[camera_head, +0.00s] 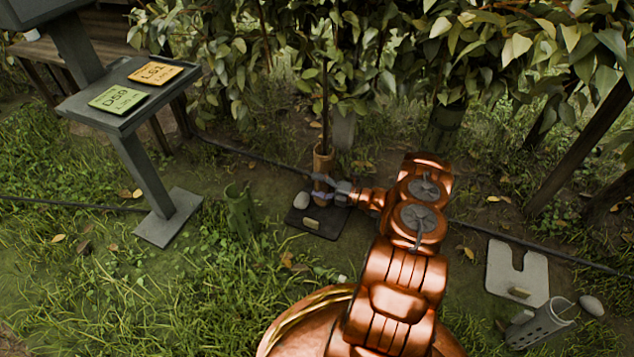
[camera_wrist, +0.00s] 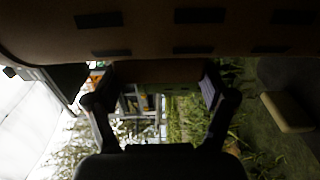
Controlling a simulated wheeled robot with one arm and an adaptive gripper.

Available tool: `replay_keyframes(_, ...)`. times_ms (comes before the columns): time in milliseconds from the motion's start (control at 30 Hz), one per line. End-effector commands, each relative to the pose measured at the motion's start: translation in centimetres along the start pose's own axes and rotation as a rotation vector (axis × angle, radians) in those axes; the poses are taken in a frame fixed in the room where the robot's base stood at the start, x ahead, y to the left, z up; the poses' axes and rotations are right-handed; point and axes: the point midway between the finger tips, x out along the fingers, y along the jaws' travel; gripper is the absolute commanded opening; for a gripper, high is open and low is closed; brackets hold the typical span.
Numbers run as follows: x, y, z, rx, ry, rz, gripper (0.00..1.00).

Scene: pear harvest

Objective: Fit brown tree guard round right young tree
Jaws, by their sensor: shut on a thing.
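The brown tree guard (camera_head: 323,163) stands upright, or nearly so, over the dark mat (camera_head: 333,226) in the middle of the head view. A thin dark young tree stem (camera_head: 325,100) rises from its top, so the guard appears to be around the stem; its lower part is partly hidden by my gripper. My gripper (camera_head: 326,193) is shut on the guard low down, reaching in from the right. In the wrist view the guard's slotted brown wall (camera_wrist: 150,28) fills the top, with my two dark fingers (camera_wrist: 160,98) below it.
A green guard (camera_head: 241,210) stands left of the mat. A grey slotted guard (camera_head: 541,323) lies at the lower right by a pale notched mat (camera_head: 517,272). A post with a sign shelf (camera_head: 128,105) stands left. A dark hose (camera_head: 250,155) crosses the ground; foliage overhangs.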

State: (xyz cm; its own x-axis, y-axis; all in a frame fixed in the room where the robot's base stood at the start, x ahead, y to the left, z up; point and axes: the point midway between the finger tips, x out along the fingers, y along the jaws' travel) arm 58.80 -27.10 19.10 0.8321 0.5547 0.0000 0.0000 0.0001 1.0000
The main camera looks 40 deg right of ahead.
Motion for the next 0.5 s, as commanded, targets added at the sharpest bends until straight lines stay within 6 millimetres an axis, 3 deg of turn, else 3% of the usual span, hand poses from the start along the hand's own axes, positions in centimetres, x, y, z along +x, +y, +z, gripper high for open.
replay_keyframes(500,0.0,-2.4,0.0,0.001,0.000,0.000,0.45)
